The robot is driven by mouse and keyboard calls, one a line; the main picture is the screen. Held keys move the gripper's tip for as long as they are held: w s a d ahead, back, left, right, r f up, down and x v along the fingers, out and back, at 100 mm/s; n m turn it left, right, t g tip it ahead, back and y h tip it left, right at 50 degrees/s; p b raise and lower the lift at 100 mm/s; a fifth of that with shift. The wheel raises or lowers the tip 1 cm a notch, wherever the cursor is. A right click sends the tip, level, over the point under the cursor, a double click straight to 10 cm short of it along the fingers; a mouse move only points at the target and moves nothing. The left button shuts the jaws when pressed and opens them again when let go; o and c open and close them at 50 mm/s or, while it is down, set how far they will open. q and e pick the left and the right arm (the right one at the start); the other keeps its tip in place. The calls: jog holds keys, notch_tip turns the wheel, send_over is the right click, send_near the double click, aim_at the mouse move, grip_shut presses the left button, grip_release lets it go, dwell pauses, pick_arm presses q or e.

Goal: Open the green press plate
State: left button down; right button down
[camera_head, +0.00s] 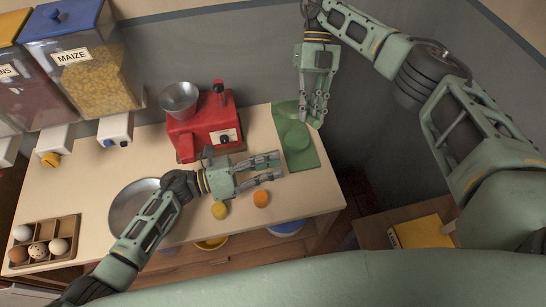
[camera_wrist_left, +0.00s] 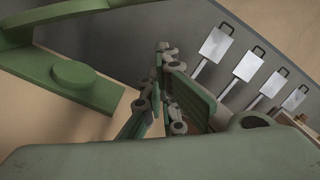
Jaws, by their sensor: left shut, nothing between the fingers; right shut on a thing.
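The green press (camera_head: 302,158) stands at the right end of the counter. Its flat green base with a raised round disc (camera_wrist_left: 73,74) shows in the left wrist view. A curved green part, the press plate (camera_wrist_left: 30,35), lies above the base there, apart from the disc at its visible edge. My right gripper (camera_head: 317,118) points down at the press's upper right side and is shut on the plate's edge; its fingertips partly hide the contact. My left gripper (camera_head: 279,166) is shut and empty, low over the counter just left of the base; its fingers show in the left wrist view (camera_wrist_left: 160,105).
A lemon (camera_head: 220,210) and an orange (camera_head: 262,198) lie near the front edge. A round metal plate (camera_head: 124,205) and an egg tray (camera_head: 70,225) are at left. Dispensers (camera_head: 85,65) stand behind.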

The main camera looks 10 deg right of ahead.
pick_arm(q)
jog(key=w+d+r, duration=0.2)
jog(key=d+r, duration=0.1)
jog(key=d, duration=0.5)
jog(key=shift+w+r, duration=0.25)
jog(key=shift+w, duration=0.1)
jog(key=shift+d+r, duration=0.1)
jog(key=shift+w+r, duration=0.55)
jog(key=shift+r, duration=0.25)
pick_arm(e)
jog(key=c, duration=2)
grip_release()
jog(key=shift+f, duration=0.1)
jog(key=shift+c, duration=0.2)
jog(key=o, duration=0.4)
jog(key=shift+c, duration=0.2)
pick_arm(q)
jog(key=shift+f, duration=0.1)
pick_arm(e)
jog(key=shift+o, duration=0.2)
jog(key=shift+w, duration=0.1)
pick_arm(q)
jog(key=shift+s, duration=0.1)
